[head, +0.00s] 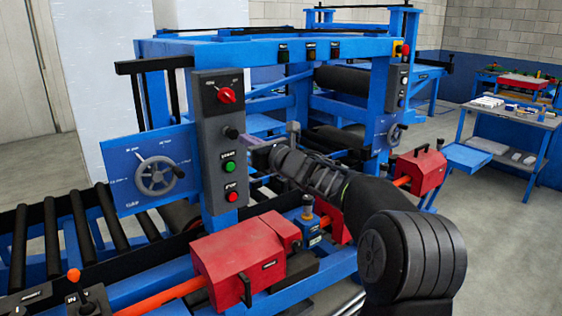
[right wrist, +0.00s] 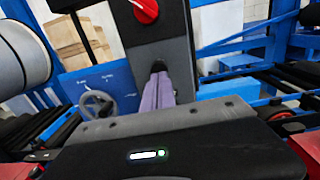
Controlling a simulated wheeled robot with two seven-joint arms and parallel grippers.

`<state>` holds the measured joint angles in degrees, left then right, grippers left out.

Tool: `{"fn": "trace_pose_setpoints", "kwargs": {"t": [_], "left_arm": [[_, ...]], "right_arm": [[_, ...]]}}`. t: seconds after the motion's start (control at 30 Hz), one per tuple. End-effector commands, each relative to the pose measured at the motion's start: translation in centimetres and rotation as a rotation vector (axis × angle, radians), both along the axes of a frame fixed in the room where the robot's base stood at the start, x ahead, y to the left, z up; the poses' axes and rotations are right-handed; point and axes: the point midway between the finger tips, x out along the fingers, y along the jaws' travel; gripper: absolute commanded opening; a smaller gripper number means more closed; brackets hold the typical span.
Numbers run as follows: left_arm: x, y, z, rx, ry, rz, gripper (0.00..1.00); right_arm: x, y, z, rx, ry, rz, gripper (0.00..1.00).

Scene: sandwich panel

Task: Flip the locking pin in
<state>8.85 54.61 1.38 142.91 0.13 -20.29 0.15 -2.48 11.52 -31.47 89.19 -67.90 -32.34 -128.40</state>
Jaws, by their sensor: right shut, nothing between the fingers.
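My right gripper (head: 256,146) reaches in from the right in the head view. Its fingers are shut with nothing between them, and the tips are close to a black knob (head: 231,133) on the grey control panel. In the right wrist view the shut purple-grey fingers (right wrist: 158,94) point at the same black knob (right wrist: 158,66); I cannot tell whether they touch it. A small black lever (head: 85,296) stands beside an "IN" label at the lower left. A knobbed pin (head: 307,207) stands upright on a blue block. I cannot tell which is the locking pin. My left gripper is out of view.
The grey control panel (head: 209,165) carries a red rotary switch (head: 226,96), a green button (head: 229,167) and a red button (head: 232,197). A handwheel (head: 157,176) is left of it. A red housing (head: 238,262) sits below on the blue frame. Rollers lie at the left.

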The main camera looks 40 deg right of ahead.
Motion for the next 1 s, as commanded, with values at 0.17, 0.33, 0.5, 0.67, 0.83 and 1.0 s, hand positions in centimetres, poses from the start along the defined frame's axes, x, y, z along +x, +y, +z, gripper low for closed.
{"fn": "trace_pose_setpoints", "kwargs": {"t": [0.17,0.33,0.5,0.67,0.83,1.0], "left_arm": [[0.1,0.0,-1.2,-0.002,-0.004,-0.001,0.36],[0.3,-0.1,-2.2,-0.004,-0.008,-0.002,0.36],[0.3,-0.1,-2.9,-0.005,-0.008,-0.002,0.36],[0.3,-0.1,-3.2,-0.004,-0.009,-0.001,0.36],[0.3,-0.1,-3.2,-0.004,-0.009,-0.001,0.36],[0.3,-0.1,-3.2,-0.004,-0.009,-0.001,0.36]], "right_arm": [[-1.9,0.0,-0.2,0.002,-0.002,0.000,0.00],[-4.8,-0.1,-0.3,0.003,-0.003,-0.001,0.00],[-7.9,0.0,-0.4,0.001,-0.002,0.001,0.00],[-9.5,-0.1,-0.3,0.001,0.000,0.000,0.00],[-10.0,-0.1,-0.3,0.000,0.002,0.001,0.00],[-9.9,-0.1,-0.3,0.000,0.002,0.001,0.00]]}}
